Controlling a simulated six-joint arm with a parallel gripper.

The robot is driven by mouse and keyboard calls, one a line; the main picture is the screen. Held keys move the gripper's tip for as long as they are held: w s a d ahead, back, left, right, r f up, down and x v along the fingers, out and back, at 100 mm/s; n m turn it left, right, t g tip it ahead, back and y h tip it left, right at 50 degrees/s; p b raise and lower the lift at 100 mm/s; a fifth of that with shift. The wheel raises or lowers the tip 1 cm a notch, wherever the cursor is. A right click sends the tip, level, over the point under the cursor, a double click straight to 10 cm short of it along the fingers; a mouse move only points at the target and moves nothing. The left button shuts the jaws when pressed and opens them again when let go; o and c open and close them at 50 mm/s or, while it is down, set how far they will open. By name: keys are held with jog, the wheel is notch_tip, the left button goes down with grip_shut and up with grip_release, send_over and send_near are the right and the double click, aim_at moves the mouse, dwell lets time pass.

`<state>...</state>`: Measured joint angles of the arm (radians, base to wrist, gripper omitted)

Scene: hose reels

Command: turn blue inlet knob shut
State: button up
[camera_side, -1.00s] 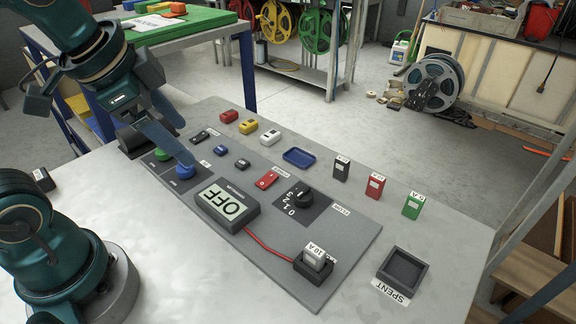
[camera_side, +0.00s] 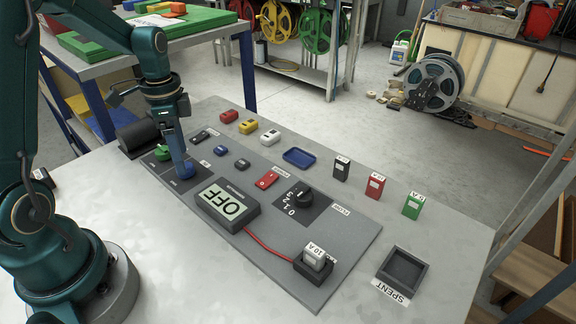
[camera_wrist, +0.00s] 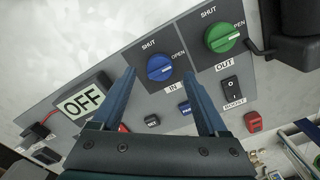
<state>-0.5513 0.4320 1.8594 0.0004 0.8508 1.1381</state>
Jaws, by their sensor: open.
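The blue inlet knob (camera_wrist: 160,68) sits on the grey control panel (camera_wrist: 128,105), above the label IN in the wrist view. SHUT is printed at its upper left and OPEN at its right; its pale mark points roughly toward OPEN. My gripper (camera_wrist: 160,75) is open, with one finger on each side of the knob in this view; contact cannot be told. In the side view my gripper (camera_side: 182,170) points straight down at the knob, largely hiding it. The green knob (camera_wrist: 222,38), above OUT, is at the right, its mark also toward OPEN.
A display (camera_side: 228,206) reading OFF stands beside the blue knob's area. A black cylinder (camera_side: 139,138) lies behind the knobs. A black BOOST switch (camera_wrist: 231,88) and small buttons are close by. A flow dial (camera_side: 303,196) and SPENT tray (camera_side: 403,268) are farther right.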

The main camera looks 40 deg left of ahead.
jog(key=shift+f, duration=1.4)
grip_shut()
